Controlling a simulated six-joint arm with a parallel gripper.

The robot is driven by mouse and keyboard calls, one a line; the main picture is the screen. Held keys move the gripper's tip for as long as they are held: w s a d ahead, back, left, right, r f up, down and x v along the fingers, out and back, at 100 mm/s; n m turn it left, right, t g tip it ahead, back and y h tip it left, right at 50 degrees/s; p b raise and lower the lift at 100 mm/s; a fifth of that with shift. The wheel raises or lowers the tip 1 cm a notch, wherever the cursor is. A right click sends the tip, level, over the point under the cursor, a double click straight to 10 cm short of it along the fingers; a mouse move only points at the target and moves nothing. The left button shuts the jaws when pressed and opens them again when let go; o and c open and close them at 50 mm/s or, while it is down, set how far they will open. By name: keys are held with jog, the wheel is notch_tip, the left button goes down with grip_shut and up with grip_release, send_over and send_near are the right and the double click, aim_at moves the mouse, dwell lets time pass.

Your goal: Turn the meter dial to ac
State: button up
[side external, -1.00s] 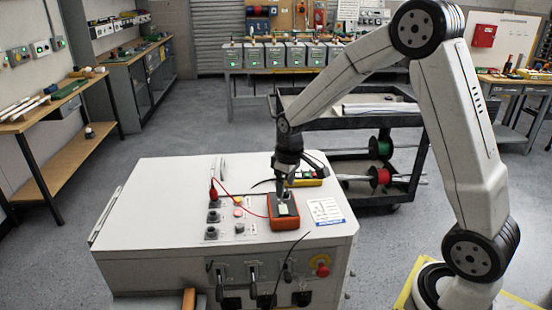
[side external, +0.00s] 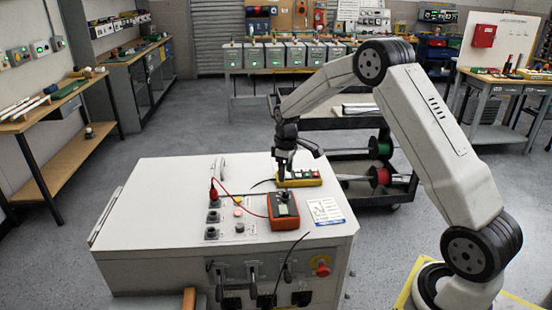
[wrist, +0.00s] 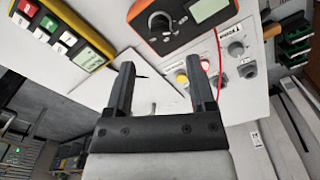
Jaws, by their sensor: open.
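The orange meter (side external: 284,212) lies on top of the white cabinet, with a round dark dial and a pale screen. In the wrist view the meter (wrist: 187,38) is at the top, its dial (wrist: 160,23) in plain sight; its setting is too small to read. My gripper (side external: 283,177) is behind the meter in the side view, over the cabinet near the yellow button box. In the wrist view my gripper (wrist: 157,64) has two fingers wide apart with nothing between them, clear of the dial.
The yellow box (side external: 300,179) with coloured buttons lies behind the meter. A red lead (side external: 241,192) runs from the meter to the terminals (side external: 213,217) on its left. A white printed card (side external: 326,210) lies to its right. The cabinet's left top is clear.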

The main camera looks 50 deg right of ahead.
aim_at(286, 194)
jog(key=shift+f, duration=3.65)
grip_shut()
